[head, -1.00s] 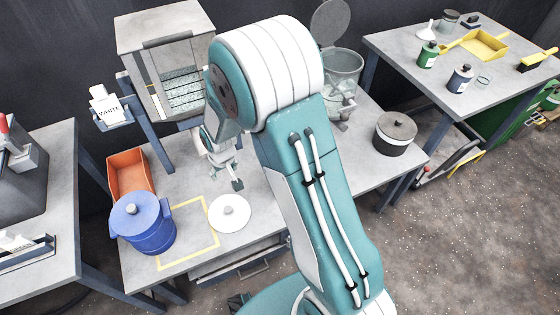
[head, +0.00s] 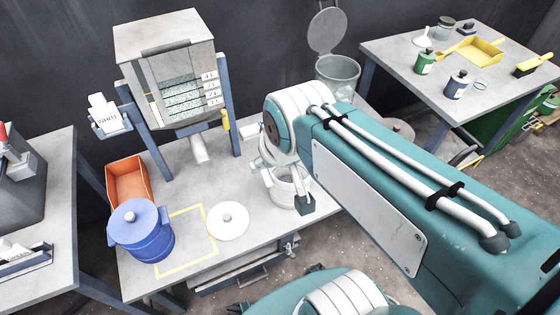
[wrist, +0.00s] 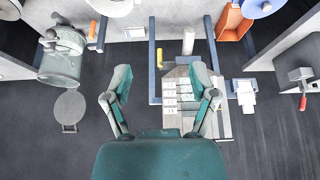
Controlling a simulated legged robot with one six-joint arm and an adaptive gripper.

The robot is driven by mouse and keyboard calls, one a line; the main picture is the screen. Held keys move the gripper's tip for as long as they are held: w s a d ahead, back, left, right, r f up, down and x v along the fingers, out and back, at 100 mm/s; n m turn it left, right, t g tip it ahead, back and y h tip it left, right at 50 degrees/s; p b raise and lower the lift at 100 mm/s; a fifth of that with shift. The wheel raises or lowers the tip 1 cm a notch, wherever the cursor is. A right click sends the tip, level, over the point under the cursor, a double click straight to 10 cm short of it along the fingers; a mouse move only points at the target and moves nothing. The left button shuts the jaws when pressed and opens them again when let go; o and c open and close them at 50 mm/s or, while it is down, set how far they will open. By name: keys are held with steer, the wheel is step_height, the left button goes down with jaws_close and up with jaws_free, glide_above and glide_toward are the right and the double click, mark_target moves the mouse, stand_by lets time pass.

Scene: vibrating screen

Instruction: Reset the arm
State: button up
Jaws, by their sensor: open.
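My arm folds in from the right of the head view, with its wrist over the right part of the central table. My gripper (wrist: 160,82) is open and empty in the wrist view, its two teal-tipped fingers spread wide. In the head view my arm partly hides the gripper, so its fingers show poorly there. The vibrating screen (head: 170,35), a grey cabinet with labelled stacked trays, stands at the back of the table. It also shows upside down in the wrist view (wrist: 205,120), beyond the fingers. Nothing is seen between the fingers.
A blue pot (head: 141,232), an orange bin (head: 128,178) and a white lid (head: 228,220) are on the table's left and front. A pale round container (head: 287,194) is partly hidden by my wrist. A clear bin (head: 338,76) with raised lid stands behind my arm.

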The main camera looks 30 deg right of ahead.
steer(key=shift+s+d+r, duration=0.15)
steer(key=shift+s+r, duration=0.1)
steer(key=shift+s, duration=0.65)
steer(key=shift+s+d+r, duration=0.1)
steer(key=shift+s+r, duration=0.15)
steer(key=shift+s, duration=0.65)
